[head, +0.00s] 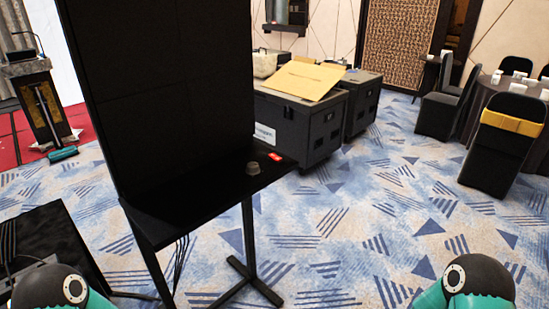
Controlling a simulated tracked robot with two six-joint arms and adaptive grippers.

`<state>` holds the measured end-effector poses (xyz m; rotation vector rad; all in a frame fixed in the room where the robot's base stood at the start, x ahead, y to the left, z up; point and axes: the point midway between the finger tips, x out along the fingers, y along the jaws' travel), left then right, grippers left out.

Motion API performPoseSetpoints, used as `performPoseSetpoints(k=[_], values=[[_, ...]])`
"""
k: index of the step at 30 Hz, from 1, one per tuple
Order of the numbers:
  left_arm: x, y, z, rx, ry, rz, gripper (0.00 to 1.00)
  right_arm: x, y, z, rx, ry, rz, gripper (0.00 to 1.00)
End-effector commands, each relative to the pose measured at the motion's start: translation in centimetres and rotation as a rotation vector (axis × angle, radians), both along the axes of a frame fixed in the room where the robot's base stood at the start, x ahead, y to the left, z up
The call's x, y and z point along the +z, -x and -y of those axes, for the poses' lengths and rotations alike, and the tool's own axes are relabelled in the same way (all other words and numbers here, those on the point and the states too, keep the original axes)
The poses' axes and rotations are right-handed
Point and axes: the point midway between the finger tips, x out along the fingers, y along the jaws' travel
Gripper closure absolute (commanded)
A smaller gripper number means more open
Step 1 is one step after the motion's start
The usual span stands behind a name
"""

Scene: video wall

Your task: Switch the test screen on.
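A tall dark panel (165,95), which looks like the test screen, stands upright at centre left. Its face is black, with nothing showing on it. A black shelf (205,197) on a thin black stand runs along its lower edge. A small grey, knob-like object (253,168) sits on the shelf near its right end. A small red item (275,157) lies just behind it, at the shelf's edge; I cannot tell which is a switch. Only rounded parts of my two arms show at the bottom corners; neither gripper is in view.
Black wheeled cases (322,135) stand behind the shelf, with a cardboard piece (303,80) on top. A black slab (45,240) with cables lies at lower left. A lectern (42,100) stands far left, covered chairs (500,150) at right. The carpet (390,225) at centre right is clear.

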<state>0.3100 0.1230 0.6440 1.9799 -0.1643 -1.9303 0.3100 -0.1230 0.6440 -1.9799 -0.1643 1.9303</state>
Motion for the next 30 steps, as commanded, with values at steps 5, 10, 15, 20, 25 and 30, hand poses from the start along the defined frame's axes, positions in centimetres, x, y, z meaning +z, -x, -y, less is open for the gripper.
performPoseSetpoints(k=[5, 10, 15, 20, 25, 30], values=[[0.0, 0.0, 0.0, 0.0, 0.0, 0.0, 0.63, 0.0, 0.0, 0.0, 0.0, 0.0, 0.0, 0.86], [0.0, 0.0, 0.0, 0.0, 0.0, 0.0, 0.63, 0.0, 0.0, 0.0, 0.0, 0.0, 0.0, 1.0], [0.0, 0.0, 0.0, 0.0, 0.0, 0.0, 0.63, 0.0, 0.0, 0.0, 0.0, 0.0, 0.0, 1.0], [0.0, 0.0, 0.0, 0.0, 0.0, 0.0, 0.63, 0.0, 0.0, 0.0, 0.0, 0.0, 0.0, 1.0], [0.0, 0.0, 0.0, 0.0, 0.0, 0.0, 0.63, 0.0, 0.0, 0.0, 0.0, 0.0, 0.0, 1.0], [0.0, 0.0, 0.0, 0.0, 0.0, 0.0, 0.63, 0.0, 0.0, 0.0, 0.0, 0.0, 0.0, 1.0]])
